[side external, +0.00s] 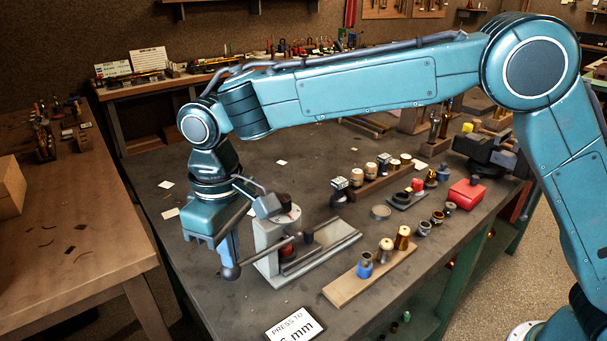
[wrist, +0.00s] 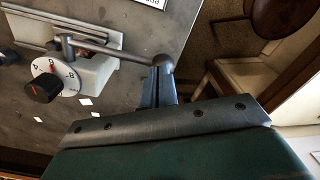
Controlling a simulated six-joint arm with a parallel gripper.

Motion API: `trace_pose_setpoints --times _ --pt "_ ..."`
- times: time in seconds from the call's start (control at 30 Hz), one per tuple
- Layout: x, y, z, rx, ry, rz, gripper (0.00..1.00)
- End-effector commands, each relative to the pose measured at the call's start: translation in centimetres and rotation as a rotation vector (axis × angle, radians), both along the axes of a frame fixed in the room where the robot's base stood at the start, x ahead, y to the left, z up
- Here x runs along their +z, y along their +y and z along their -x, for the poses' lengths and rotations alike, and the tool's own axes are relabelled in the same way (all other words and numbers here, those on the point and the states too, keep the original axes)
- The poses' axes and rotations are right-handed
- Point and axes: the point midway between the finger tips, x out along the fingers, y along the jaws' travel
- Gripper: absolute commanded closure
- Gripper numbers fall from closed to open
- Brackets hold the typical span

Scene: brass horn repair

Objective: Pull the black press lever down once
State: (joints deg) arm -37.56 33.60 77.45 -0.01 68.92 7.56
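The grey press (side external: 270,245) stands on the dark bench in the side view. Its black lever (side external: 260,258) slopes down to the left and ends in a dark ball (side external: 231,272). In the wrist view the lever (wrist: 115,53) runs across to its ball (wrist: 166,63). My gripper (side external: 231,262) points down over the ball end. Its blue fingers (wrist: 157,82) look close together, with only a thin line between them. Their tips are at the lever beside the ball and appear to touch it. The exact contact is hidden. The ball is not between the fingers.
The press has a numbered dial (wrist: 68,78) with a black knob (wrist: 42,88). A wooden strip (side external: 350,285) with several small fittings lies to its right. A "PRESS TO" card (side external: 294,325) is at the front edge. A brown table (side external: 80,235) stands at left.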

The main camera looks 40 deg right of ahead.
Motion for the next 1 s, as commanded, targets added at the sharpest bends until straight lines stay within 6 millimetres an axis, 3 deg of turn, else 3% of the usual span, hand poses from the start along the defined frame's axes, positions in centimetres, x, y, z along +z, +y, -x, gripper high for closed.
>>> trace_pose_setpoints --times 1.0 --pt "-1.16 -0.09 0.05 -0.001 0.005 0.004 1.00"
